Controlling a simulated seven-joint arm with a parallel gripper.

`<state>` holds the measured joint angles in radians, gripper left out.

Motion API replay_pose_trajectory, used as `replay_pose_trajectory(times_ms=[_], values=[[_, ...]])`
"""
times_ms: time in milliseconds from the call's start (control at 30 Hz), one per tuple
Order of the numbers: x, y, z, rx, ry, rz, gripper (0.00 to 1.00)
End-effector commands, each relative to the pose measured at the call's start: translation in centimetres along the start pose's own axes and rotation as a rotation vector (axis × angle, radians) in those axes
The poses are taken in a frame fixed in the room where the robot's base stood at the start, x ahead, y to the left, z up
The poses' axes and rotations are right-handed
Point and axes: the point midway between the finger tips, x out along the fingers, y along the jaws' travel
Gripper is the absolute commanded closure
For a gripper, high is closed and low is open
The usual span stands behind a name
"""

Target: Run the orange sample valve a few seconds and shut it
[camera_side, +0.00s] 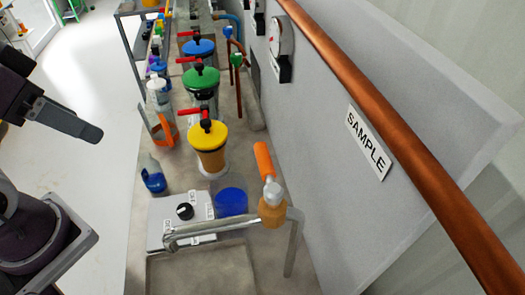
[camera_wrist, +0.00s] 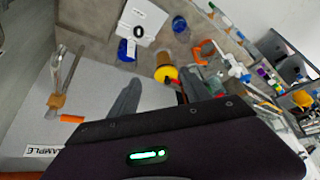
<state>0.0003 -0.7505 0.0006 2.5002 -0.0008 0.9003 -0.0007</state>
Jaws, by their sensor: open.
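The orange sample valve has an orange lever (camera_side: 263,160) and a tan-orange body (camera_side: 272,212) on a grey metal pipe (camera_side: 230,226) below the SAMPLE sign (camera_side: 369,142). In the side view the lever points up and slightly left from the body. No flow shows at the pipe's left end. In the wrist view the lever (camera_wrist: 72,118) lies left of my gripper (camera_wrist: 160,95), whose two dark fingers are apart with nothing held. In the side view one finger shows at the left, above the floor and well away from the valve; the other cannot be made out.
A beaker of blue liquid (camera_side: 231,201) stands behind the pipe, next to a control box (camera_side: 158,226) with a black knob. A yellow-lidded pump (camera_side: 208,136), green-lidded (camera_side: 200,78) and blue-lidded ones line the counter. A blue bottle (camera_side: 154,182) stands left. The grey wall bounds the right.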

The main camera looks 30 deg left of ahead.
Motion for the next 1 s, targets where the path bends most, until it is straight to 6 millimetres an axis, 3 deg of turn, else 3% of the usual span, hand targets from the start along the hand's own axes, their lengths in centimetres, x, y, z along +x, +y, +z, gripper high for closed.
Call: replay_pose_trajectory(times_ms=[367,467,533,667,767,900,1000], values=[[0.0,0.0,0.0,0.001,0.0,-0.001,0.44],[0.1,0.1,0.0,0.001,-0.01,0.003,0.58],[0.4,0.9,-0.1,-0.001,-0.072,0.03,0.61],[2.0,4.9,-0.7,-0.016,-0.346,0.18,0.61],[3.2,9.2,-2.0,-0.054,-0.593,0.375,0.61],[5.0,14.8,-5.3,-0.158,-0.885,0.713,0.61],[6.4,17.3,-8.1,-0.255,-1.009,0.939,0.61]])
